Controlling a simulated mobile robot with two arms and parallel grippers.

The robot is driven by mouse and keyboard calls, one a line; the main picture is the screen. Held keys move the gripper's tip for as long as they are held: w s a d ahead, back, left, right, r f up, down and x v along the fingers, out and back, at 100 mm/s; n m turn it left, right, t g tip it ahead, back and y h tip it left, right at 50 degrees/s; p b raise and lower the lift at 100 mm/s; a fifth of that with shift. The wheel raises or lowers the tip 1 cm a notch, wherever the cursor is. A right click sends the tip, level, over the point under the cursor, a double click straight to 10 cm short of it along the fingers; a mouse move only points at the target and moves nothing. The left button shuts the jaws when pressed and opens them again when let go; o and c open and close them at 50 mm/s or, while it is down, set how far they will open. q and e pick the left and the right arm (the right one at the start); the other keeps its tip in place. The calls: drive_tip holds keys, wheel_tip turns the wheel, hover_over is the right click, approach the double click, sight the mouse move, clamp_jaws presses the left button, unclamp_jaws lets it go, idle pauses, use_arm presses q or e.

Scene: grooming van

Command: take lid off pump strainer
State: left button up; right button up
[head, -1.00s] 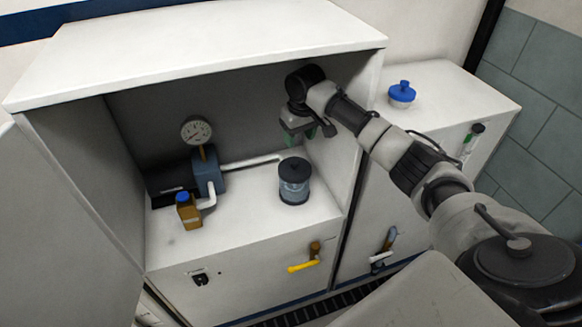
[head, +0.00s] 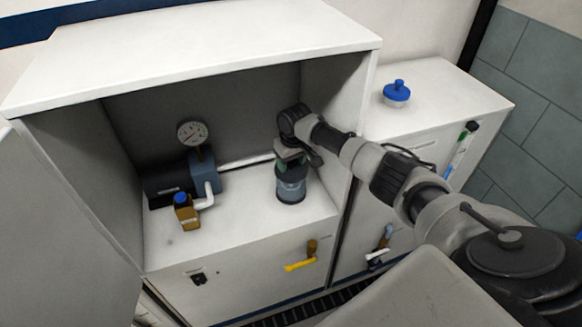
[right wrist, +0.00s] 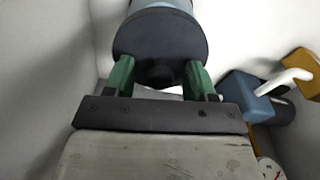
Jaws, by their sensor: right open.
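The pump strainer (head: 291,186) is a clear cup with a dark lid. It stands upright on the cabinet shelf, right of the pump. Its black lid (right wrist: 160,38) with a small central knob (right wrist: 160,74) shows in the right wrist view. My right gripper (head: 287,165) is just over the strainer, partly hiding the lid in the head view. In the right wrist view its green fingers (right wrist: 160,78) are open, one on each side of the knob, with gaps between. I cannot tell whether the fingertips touch the lid's top. My left gripper is not in view.
The pump (head: 203,175) with gauge (head: 192,133) and an amber bottle (head: 187,212) stand left of the strainer. The cabinet's right wall (head: 340,135) is close beside my arm. A blue-lidded container (head: 397,93) sits on the right cabinet.

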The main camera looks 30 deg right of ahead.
drive_tip(key=shift+r, duration=0.1)
drive_tip(key=c, duration=1)
